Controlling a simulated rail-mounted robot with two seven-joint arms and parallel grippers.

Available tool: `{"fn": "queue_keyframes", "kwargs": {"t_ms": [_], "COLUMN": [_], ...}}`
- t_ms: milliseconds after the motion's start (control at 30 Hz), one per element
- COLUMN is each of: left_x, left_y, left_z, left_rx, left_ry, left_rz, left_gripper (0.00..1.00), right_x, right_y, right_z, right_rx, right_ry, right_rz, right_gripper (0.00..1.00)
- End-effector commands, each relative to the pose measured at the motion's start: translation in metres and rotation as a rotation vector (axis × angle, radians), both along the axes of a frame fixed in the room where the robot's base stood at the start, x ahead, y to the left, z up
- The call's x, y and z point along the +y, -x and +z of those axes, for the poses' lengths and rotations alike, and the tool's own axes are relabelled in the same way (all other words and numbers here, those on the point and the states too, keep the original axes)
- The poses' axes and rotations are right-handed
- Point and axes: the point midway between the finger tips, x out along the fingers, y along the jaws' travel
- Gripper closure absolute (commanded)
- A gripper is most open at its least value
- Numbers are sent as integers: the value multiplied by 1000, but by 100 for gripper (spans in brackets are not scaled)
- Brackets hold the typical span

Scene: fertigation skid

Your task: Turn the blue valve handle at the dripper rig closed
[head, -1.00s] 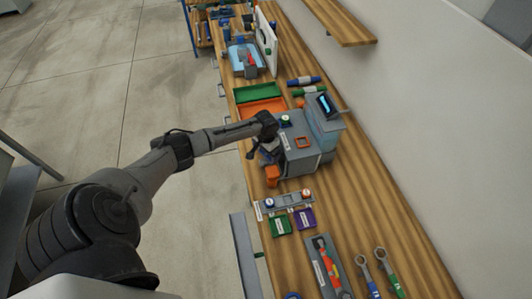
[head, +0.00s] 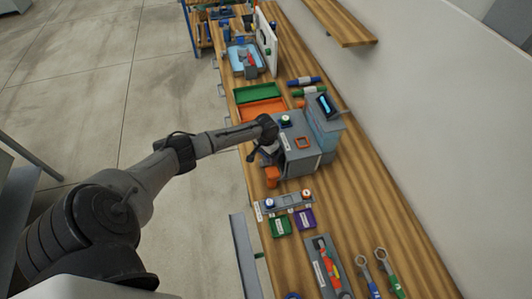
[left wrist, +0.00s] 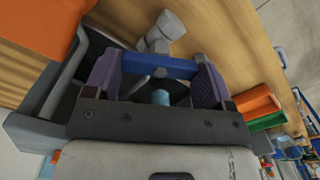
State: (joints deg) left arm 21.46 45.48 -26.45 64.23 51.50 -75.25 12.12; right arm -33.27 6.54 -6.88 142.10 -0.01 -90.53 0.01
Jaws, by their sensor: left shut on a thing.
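In the left wrist view the blue valve handle (left wrist: 160,64) is a straight blue bar lying across between my two finger pads. My left gripper (left wrist: 157,78) is shut on it, with a purple pad at each end of the bar. A grey fitting (left wrist: 165,30) shows just beyond the bar. In the head view my left gripper (head: 258,157) is at the near left side of a grey box-shaped unit (head: 305,157) with a small screen. There my wrist hides the handle. My right gripper is in neither current view.
An orange block (head: 272,176) sits just below the gripper. Green (head: 257,92) and orange (head: 262,109) trays lie behind it on the wooden bench. A panel with knobs (head: 285,202), a tool tray (head: 323,267) and wrenches (head: 389,272) lie in front.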

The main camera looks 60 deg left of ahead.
Motion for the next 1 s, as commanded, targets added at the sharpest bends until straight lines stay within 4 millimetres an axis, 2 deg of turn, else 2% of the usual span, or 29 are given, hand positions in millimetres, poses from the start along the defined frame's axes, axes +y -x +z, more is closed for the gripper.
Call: {"fn": "queue_keyframes", "kwargs": {"t_ms": [367, 1000], "left_x": [0, 0], "left_y": [0, -1], "left_z": [1, 1], "left_rx": [0, -1], "left_ry": [1, 2], "left_rz": [-62, -460], "left_gripper": [47, 47], "right_x": [-3, -1], "right_y": [0, 0], "right_z": [3, 10], "right_rx": [1, 0], "right_ry": [9, 4], "right_rz": [5, 3], "right_gripper": [57, 57]}}
